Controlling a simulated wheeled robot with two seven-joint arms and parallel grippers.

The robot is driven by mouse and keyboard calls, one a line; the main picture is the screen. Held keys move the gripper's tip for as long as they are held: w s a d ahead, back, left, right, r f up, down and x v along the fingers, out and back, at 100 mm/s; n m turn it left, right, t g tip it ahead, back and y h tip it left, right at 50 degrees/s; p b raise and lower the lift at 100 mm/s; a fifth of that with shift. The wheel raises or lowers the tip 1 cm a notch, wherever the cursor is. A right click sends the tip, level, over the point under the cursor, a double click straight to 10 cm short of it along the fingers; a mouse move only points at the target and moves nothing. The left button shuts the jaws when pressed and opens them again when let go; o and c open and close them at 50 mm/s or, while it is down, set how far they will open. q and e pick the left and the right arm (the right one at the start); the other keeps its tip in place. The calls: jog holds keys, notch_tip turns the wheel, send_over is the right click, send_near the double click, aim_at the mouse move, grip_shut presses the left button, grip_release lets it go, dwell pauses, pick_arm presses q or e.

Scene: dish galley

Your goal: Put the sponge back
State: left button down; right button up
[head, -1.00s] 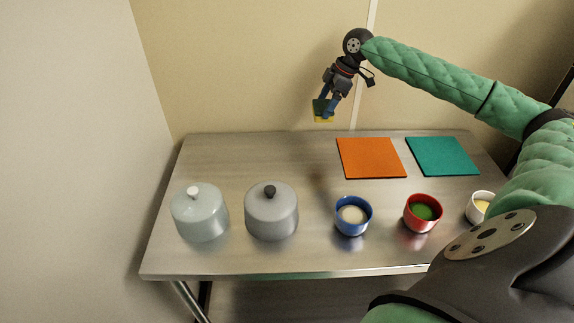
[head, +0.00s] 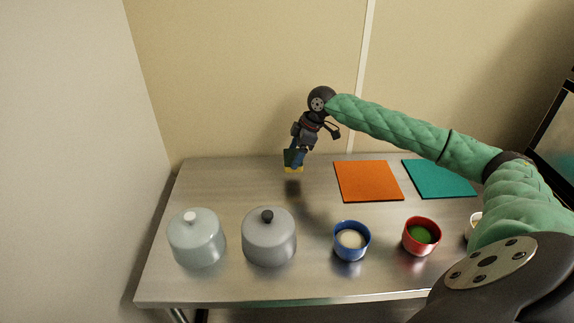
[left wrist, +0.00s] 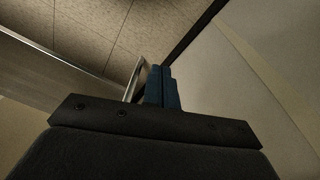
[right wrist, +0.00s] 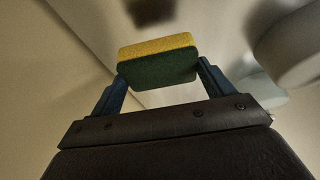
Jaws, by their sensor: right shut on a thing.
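The sponge (head: 292,168) is yellow with a dark green side. My right gripper (head: 296,158) is shut on it and holds it over the back of the steel table (head: 225,190), left of the orange mat. In the right wrist view the sponge (right wrist: 157,62) sits between the two blue fingers of my right gripper (right wrist: 160,82). A dark shadow lies on the table just below it, so it looks a little above the surface. My left gripper (left wrist: 162,88) shows only in the left wrist view, with its blue fingers together and nothing visible between them.
An orange mat (head: 368,181) and a teal mat (head: 440,179) lie at the back right. Two lidded pots (head: 196,240) (head: 269,240) stand front left. A blue bowl (head: 351,241), a red bowl (head: 421,236) and a partly hidden white bowl (head: 474,228) stand front right. The back left is clear.

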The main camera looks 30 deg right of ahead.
aim_at(286, 158)
jog(key=a, duration=0.1)
jog(key=a+f, duration=0.1)
jog(key=w+a, duration=0.1)
jog(key=shift+f+p, duration=0.3)
jog(key=shift+p, duration=0.1)
jog(key=shift+f+p, duration=0.8)
jog(key=shift+f, duration=1.25)
jog(key=o, duration=0.8)
jog(key=shift+d, duration=0.1)
pick_arm(q)
notch_tip(286, 158, down, 9)
jog(key=s+a, duration=0.1)
jog(key=s, duration=0.1)
jog(key=shift+a, duration=0.35)
pick_arm(e)
jog(key=shift+o, duration=0.2)
pick_arm(q)
jog(key=shift+s+f, duration=0.1)
jog(key=shift+f, duration=0.05)
pick_arm(e)
jog(key=shift+s, duration=0.1)
